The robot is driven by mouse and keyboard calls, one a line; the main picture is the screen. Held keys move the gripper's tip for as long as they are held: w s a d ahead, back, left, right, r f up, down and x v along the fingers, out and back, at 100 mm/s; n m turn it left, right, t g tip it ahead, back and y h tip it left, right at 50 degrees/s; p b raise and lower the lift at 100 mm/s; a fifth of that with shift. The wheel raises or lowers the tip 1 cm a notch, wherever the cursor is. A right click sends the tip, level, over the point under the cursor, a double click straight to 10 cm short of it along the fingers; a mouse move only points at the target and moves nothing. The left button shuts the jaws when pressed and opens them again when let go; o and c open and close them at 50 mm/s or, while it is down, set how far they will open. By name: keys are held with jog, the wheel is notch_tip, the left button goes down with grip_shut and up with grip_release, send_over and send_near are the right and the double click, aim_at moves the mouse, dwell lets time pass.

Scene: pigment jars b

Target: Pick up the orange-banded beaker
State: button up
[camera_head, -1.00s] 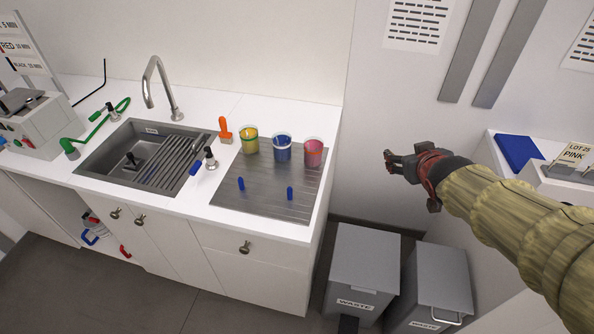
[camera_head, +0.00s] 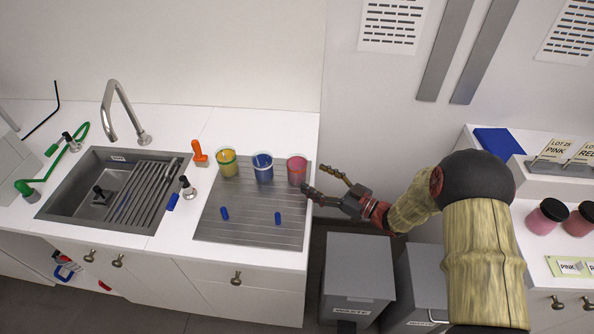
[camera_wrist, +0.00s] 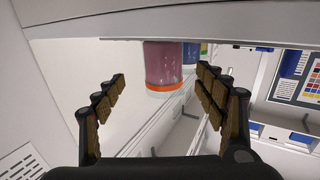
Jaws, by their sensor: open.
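The orange-banded beaker (camera_head: 297,172) holds pink contents and stands upright at the right end of a row of beakers on the grey ribbed drainboard (camera_head: 250,232). In the wrist view the beaker (camera_wrist: 163,62) shows between my two fingers, beyond their tips, with its orange band at the lower end of the picture. My gripper (camera_head: 319,180) is open and empty, just right of the beaker. In the head view one fingertip lies near the beaker's lower right side; I cannot tell whether they touch.
A blue beaker (camera_head: 263,170) stands close to its left, and a yellow, green-banded beaker (camera_head: 227,164) beyond that. The sink (camera_head: 120,190) is left. Grey waste bins (camera_head: 357,270) stand below my arm.

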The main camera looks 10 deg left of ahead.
aim_at(304, 174)
jog(key=x, duration=0.2)
jog(key=b+x, duration=0.1)
jog(key=x, duration=0.1)
jog(key=b+x, duration=0.1)
jog(key=x, duration=0.2)
jog(key=shift+s+a+f, duration=0.2)
jog(key=shift+s+a, duration=0.05)
jog(key=shift+c, duration=0.4)
jog(key=c, duration=1.1)
jog(key=shift+c, duration=0.7)
jog(key=shift+r, duration=0.1)
